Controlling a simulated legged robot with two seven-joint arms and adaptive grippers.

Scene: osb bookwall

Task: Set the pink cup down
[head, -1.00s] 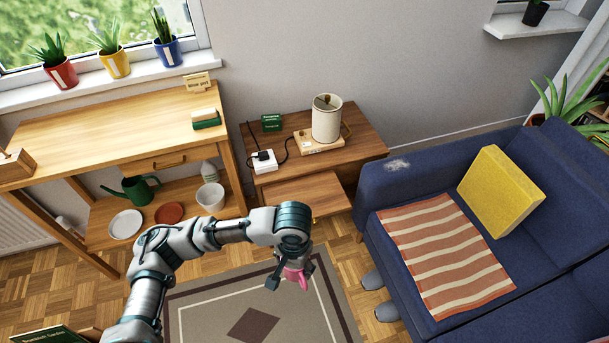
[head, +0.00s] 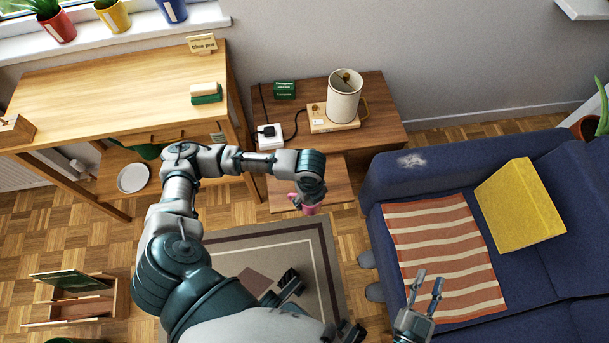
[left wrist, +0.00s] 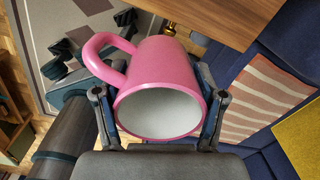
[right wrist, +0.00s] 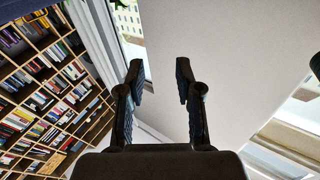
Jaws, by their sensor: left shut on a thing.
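The pink cup (head: 309,209) is at the end of my left arm, in front of or over the near edge of the side table's lower wooden surface (head: 335,190); its height above it is hard to tell. My left gripper (head: 308,199) is shut on it. In the left wrist view the cup (left wrist: 165,70) sits between the two fingers, its white inside facing the camera and its handle at upper left. My right gripper (head: 425,290) is open and empty in front of the blue sofa. It also shows open in the right wrist view (right wrist: 160,85).
A wooden desk (head: 110,95) is at left. The blue sofa (head: 440,170) with a striped blanket (head: 440,245) is at right.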

